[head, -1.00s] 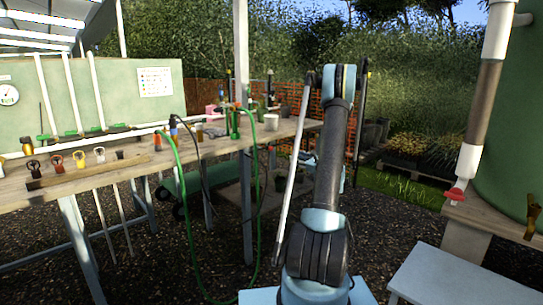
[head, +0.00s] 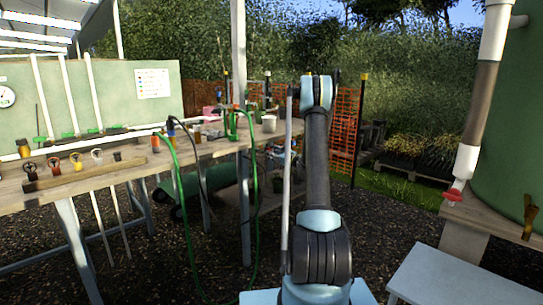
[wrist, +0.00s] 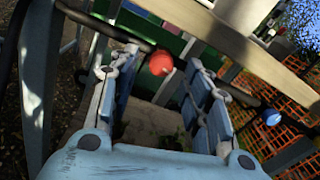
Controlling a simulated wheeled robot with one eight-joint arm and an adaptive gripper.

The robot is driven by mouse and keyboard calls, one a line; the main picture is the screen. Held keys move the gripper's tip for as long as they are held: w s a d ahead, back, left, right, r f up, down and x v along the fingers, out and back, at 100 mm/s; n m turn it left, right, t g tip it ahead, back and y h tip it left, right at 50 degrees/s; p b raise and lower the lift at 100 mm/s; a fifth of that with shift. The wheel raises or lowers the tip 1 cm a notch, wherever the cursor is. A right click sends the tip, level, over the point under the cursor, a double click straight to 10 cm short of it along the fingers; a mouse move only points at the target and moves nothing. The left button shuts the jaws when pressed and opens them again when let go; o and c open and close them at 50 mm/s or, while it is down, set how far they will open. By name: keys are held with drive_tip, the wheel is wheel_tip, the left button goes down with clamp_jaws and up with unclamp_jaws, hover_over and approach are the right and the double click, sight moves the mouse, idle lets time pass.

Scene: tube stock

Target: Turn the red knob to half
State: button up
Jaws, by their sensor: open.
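A round red knob (wrist: 160,62) shows in the upper middle of the wrist view, in the gap between the two fingers of my gripper (wrist: 163,78). The fingers are open, one on each side of it in the picture, and neither clearly touches it. I cannot tell how far beyond the fingertips it is or how it is turned. In the head view, my gripper is hidden behind my arm, and I cannot make out this knob there.
A blue knob (wrist: 271,117) is right of my gripper in the wrist view, near dark pipes and a wooden beam (wrist: 255,50). In the head view, a workbench (head: 120,172) stands left and a red-handled valve (head: 452,195) is by the green tank (head: 515,130).

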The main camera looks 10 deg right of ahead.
drive_tip(key=shift+x, duration=0.8)
clamp_jaws()
drive_tip(key=shift+n, duration=1.2)
unclamp_jaws()
drive_tip(key=shift+a, duration=0.1)
